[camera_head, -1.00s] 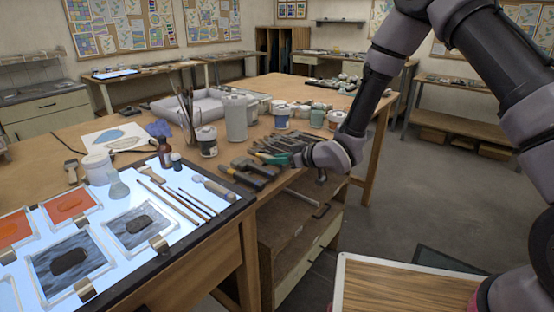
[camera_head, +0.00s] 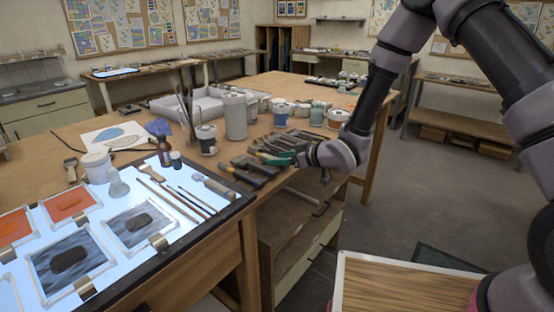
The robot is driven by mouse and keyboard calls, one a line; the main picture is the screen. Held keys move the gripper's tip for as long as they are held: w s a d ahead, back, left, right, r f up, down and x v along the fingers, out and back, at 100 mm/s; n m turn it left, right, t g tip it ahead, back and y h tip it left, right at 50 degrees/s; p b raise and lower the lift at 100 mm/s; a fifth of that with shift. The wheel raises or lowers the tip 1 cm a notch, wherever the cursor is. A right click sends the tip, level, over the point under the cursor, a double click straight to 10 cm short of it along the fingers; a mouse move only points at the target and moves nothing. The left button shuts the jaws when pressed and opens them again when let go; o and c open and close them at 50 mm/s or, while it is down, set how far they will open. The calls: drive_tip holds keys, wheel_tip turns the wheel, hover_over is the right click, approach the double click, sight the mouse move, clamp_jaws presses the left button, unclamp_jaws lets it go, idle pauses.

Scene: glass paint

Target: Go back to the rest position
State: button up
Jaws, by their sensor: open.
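My arm comes in from the upper right and bends down at its wrist beside the right edge of the wooden workbench (camera_head: 300,92). My gripper (camera_head: 283,158) is at the left end of the wrist, over the bench edge among the hand tools, and is open. Its fingers are small and dark and hard to tell from the tools behind them. I see nothing held in it.
Pliers and other hand tools (camera_head: 252,168) lie at the bench edge by my gripper. Jars and a tall grey canister (camera_head: 235,116) stand behind. A lit light table (camera_head: 150,262) with framed glass panels is at left.

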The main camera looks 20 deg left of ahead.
drive_tip(key=v, duration=0.9)
drive_tip(key=w+d+r+m+t+h, duration=0.2)
drive_tip(key=w+d+r+h, duration=0.15)
drive_tip(key=d+r, duration=0.3)
drive_tip(key=w+d+r+m+t+h, duration=0.25)
drive_tip(key=w+d+r, duration=0.2)
drive_tip(key=d, duration=0.35)
drive_tip(key=s+d+r+m+h, duration=0.25)
drive_tip(key=d+r+m, duration=0.25)
drive_tip(key=d+r, duration=0.45)
drive_tip(key=s+d+r+m+g+h, duration=0.1)
drive_tip(key=s+d+r+m, duration=0.3)
drive_tip(key=s, duration=0.6)
drive_tip(key=s+d+r+m+g+h, duration=0.1)
drive_tip(key=s+d+r+m, duration=0.3)
drive_tip(key=s+d, duration=0.5)
drive_tip(key=shift+v, duration=1.05)
drive_tip(key=shift+a, duration=0.2)
